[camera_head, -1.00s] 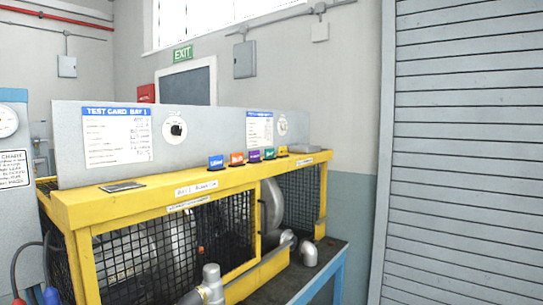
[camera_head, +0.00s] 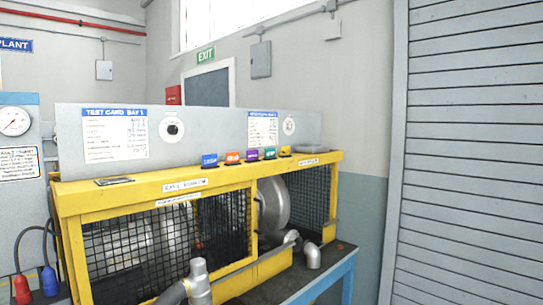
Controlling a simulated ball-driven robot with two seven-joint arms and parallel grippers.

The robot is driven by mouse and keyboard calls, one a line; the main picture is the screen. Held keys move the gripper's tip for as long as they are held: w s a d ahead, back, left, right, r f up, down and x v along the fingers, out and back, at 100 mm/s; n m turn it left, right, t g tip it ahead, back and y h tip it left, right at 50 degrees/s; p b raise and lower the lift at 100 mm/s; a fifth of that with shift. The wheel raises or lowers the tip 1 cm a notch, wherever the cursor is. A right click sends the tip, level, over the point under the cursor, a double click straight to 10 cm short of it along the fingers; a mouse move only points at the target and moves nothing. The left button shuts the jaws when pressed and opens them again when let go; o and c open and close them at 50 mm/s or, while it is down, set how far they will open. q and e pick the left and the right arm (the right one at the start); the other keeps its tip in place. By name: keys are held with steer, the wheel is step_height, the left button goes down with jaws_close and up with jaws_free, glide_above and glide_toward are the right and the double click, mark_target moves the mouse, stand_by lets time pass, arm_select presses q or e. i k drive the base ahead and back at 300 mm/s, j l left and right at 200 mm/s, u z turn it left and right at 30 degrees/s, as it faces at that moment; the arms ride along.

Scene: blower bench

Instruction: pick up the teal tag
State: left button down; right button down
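The teal tag (camera_head: 270,153) stands on the yellow top rail of the blower cage. It is in a row of small coloured tags, between a purple tag (camera_head: 251,155) on its left and a yellow tag (camera_head: 285,151) on its right. An orange tag (camera_head: 233,157) and a blue tag (camera_head: 210,160) stand further left. Neither of my grippers shows in the head view.
The yellow cage (camera_head: 125,196) with black mesh fills the middle, with a grey panel (camera_head: 210,130) behind the tags. A grey pipe fitting (camera_head: 199,280) rises in front of it. A dark flat item (camera_head: 114,180) lies on the rail's left end. A roller shutter (camera_head: 470,150) stands at right.

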mark_target(269, 154)
steer(key=i+l+u, duration=0.2)
steer(key=u, duration=0.3)
steer(key=i+l+u, duration=0.2)
steer(key=u, duration=0.3)
steer(key=i+l+u, duration=0.1)
steer(key=l, duration=0.3)
steer(key=i+l+u, duration=0.1)
steer(key=l, duration=0.35)
steer(key=i+l+u, duration=0.1)
steer(key=l, duration=0.35)
steer(key=i+l+u, duration=0.1)
steer(key=l, duration=0.35)
steer(key=i+l+u, duration=0.1)
steer(key=l, duration=0.4)
steer(key=i, duration=0.1)
